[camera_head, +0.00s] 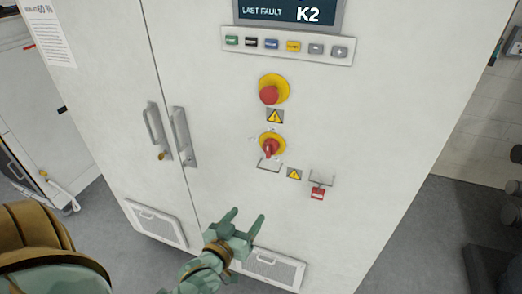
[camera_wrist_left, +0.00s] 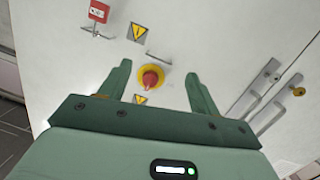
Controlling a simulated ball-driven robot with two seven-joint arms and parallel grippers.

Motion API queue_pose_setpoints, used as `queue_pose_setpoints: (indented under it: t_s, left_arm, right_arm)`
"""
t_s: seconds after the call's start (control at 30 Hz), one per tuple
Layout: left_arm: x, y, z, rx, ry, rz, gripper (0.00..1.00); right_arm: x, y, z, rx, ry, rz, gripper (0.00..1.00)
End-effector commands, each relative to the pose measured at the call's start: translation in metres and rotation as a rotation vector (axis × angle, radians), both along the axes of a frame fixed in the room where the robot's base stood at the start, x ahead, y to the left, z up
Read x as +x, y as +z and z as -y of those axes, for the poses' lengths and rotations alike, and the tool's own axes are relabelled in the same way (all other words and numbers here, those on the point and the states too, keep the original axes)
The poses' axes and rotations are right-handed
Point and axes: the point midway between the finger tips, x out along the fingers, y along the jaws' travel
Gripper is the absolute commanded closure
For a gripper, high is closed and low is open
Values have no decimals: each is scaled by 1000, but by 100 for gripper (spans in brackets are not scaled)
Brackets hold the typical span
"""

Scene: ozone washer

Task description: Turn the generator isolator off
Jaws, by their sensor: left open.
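The isolator (camera_head: 271,146) is a red rotary handle on a round yellow plate on the front of the white cabinet, below a similar red mushroom button (camera_head: 269,94). Its exact handle angle is hard to tell. My left gripper (camera_head: 247,215) is open and empty, below and a little left of the isolator in the head view, apart from it. In the left wrist view, turned nearly upside down, the isolator (camera_wrist_left: 151,77) shows between the two open fingers (camera_wrist_left: 157,74). The red button is not visible there. My right gripper is not in view.
A red padlock tag (camera_head: 317,194) hangs from a bracket right of the isolator. Warning labels (camera_head: 293,174) sit nearby. Two door handles (camera_head: 182,136) stick out at left. A button row (camera_head: 287,45) and display (camera_head: 290,13) are above. A vent (camera_head: 268,264) is low down.

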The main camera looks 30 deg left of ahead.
Motion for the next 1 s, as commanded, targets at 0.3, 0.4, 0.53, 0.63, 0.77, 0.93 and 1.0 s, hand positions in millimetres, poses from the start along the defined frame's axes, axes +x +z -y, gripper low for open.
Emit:
queue_pose_setpoints:
  t_s: [0.3,0.4,0.53,0.63,0.77,0.93,1.0]
  left_arm:
    - [13,88,-17,-7,37,152,37]
    - [33,88,-19,-6,35,152,37]
    - [66,87,-25,-4,35,152,37]
    - [92,87,-29,-6,35,151,37]
    - [121,86,-34,-5,35,149,37]
    - [148,85,-39,-6,35,148,37]
    - [154,85,-40,-6,35,148,37]
  right_arm:
    - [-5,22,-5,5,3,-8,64]
    - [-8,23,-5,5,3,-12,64]
    - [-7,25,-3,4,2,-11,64]
    - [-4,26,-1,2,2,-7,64]
    - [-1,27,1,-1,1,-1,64]
    - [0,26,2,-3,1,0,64]
    - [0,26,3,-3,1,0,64]
